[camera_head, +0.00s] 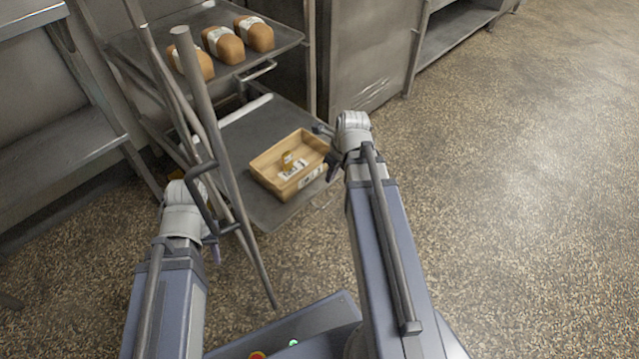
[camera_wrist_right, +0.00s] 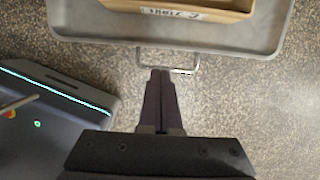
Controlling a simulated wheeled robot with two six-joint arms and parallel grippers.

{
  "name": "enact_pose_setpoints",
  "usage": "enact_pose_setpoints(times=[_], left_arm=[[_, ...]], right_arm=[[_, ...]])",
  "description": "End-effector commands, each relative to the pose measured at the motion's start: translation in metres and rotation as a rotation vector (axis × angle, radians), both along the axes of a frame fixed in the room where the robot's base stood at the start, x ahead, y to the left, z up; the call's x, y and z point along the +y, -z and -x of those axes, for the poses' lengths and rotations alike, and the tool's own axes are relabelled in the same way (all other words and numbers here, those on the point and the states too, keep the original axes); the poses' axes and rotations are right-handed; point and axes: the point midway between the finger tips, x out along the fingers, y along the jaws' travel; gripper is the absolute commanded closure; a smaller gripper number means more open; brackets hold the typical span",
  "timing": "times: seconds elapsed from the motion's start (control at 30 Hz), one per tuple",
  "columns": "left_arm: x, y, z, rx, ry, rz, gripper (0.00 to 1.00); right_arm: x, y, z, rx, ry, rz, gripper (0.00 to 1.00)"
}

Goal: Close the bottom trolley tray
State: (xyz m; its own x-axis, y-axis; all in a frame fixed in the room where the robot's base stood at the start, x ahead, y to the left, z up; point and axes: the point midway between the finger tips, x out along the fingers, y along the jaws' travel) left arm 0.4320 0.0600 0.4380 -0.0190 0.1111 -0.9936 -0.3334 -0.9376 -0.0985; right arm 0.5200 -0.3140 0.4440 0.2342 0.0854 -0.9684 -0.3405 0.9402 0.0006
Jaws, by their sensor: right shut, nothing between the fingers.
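The bottom trolley tray (camera_head: 237,148) is a grey metal sheet that sticks out of the trolley toward me. A wooden box (camera_head: 290,163) with a labelled front and a small jar inside sits on it. In the right wrist view the tray (camera_wrist_right: 105,34) spans the top, with a thin metal handle (camera_wrist_right: 184,71) below its edge. My right gripper (camera_wrist_right: 160,73) is shut and empty, its tips at the left part of the handle; I cannot tell whether they touch. My left gripper (camera_head: 212,240) is beside the trolley's near posts, its fingers too unclear to judge.
The upper trolley tray (camera_head: 283,37) holds three wrapped loaves (camera_head: 222,44). Slanting metal posts (camera_head: 205,110) stand close to my left arm. A metal bench (camera_head: 50,165) is at the left and a steel cabinet (camera_head: 368,55) behind. The speckled floor at the right is clear.

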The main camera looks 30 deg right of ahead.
Motion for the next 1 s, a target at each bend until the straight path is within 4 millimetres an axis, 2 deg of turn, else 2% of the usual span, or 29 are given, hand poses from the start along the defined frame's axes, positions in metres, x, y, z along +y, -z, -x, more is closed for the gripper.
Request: enact_pose_setpoints(times=[0.17,0.37,1.0], left_arm=[[0.000,0.002,0.000,0.000,0.000,0.000,0.63],[0.000,0.014,0.000,0.000,-0.002,0.000,0.63],[0.000,0.093,-0.001,-0.005,-0.007,0.001,0.63]], right_arm=[[0.000,0.002,0.000,0.000,0.000,0.000,1.00],[0.001,0.014,-0.003,0.000,-0.001,0.000,1.00],[0.008,0.093,-0.022,0.000,-0.002,0.000,1.00]])
